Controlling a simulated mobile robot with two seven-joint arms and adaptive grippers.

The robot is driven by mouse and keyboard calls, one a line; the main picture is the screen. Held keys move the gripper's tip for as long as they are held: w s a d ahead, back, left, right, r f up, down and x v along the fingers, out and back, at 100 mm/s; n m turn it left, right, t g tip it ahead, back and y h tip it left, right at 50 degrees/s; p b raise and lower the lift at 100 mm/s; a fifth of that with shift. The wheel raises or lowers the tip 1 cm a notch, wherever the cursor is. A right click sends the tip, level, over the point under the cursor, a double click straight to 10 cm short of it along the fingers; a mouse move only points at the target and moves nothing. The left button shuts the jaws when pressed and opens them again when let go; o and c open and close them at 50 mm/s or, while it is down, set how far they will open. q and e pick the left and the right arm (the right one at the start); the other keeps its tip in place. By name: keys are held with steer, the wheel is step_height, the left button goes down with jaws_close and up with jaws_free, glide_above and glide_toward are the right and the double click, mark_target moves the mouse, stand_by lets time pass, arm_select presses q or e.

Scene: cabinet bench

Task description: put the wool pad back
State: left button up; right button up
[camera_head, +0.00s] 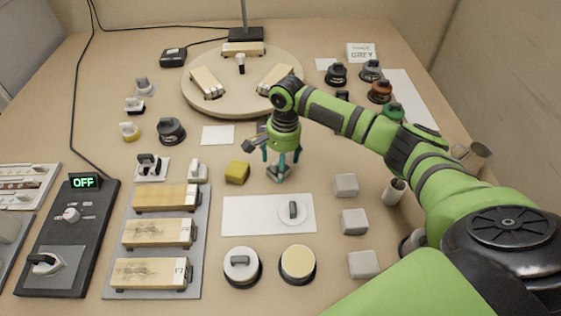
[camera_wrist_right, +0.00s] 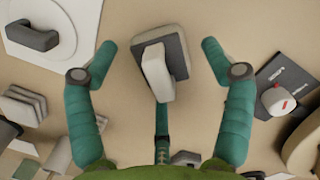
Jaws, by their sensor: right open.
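A small pale block with a dark grey plate (camera_head: 278,172) lies on the bench under my right gripper (camera_head: 282,158). In the right wrist view this pale and grey block (camera_wrist_right: 158,70) sits between the open fingers of the right gripper (camera_wrist_right: 160,62), with gaps on both sides. A white round pad with a dark handle (camera_head: 292,210) lies on a white sheet (camera_head: 245,215) in front of the gripper. A white round piece with a grey handle (camera_head: 241,263) stands in a dark round holder. I cannot tell for sure which is the wool pad. My left gripper is out of view.
A yellow block (camera_head: 237,172) lies just left of the gripper. Several grey blocks, one of them here (camera_head: 346,185), stand to the right. A round turntable (camera_head: 225,105) is behind. A grey tray (camera_head: 205,235) with wooden pieces and a control box (camera_head: 95,215) reading OFF are left.

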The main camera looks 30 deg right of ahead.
steer(key=shift+r, duration=0.1)
step_height(320, 180, up, 12)
steer(key=d, duration=0.1)
steer(key=shift+w+d, duration=0.15)
steer(key=shift+w, duration=0.15)
